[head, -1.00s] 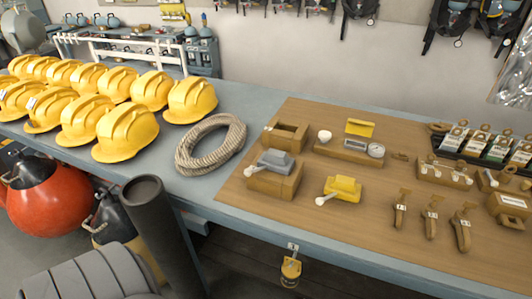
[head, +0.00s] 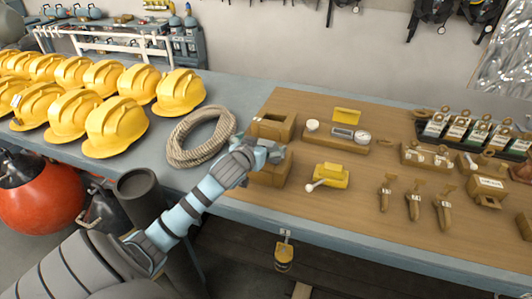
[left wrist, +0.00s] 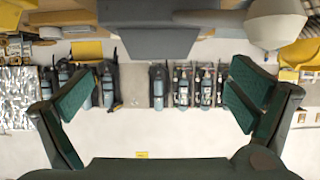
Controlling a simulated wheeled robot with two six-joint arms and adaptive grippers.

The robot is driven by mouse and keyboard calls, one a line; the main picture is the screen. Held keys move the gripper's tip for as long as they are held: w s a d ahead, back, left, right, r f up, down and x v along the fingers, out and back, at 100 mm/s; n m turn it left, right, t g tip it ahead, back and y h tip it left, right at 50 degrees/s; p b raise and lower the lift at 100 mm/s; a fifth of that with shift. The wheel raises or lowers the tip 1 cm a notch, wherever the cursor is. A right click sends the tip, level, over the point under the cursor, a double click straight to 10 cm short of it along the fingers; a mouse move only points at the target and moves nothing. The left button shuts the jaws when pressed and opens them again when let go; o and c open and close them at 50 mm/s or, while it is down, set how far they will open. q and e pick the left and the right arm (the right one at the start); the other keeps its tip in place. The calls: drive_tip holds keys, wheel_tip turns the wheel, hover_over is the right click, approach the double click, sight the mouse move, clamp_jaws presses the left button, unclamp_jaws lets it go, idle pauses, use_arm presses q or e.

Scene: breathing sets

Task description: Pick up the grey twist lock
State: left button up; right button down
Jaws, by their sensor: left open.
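The grey twist lock (left wrist: 160,38) is at the top of the left wrist view, with its pale handle knob (left wrist: 274,22) to the right. It stands on a brown wooden block (head: 268,177) at the left of the wooden board. In the head view, my left gripper (head: 268,150) is over that block and hides most or all of the lock. My left gripper (left wrist: 157,88) is open, its two green-padded fingers wide apart with nothing between them. The lock lies above the finger gap in the wrist picture; contact is not visible. My right gripper is not in view.
An empty brown block (head: 273,125) stands just behind. A yellow twist lock (head: 331,175) sits to the right, and a gauge unit (head: 340,140) behind it. A coiled rope (head: 199,137) and yellow helmets (head: 116,130) are to the left.

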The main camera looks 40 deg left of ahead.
sight(269, 141)
use_arm(q)
drive_tip(key=x, duration=0.4)
drive_tip(key=f+x, duration=0.1)
drive_tip(key=x, duration=0.2)
drive_tip(key=shift+w, duration=0.2)
drive_tip(key=shift+s, duration=0.2)
drive_tip(key=c, duration=1.9)
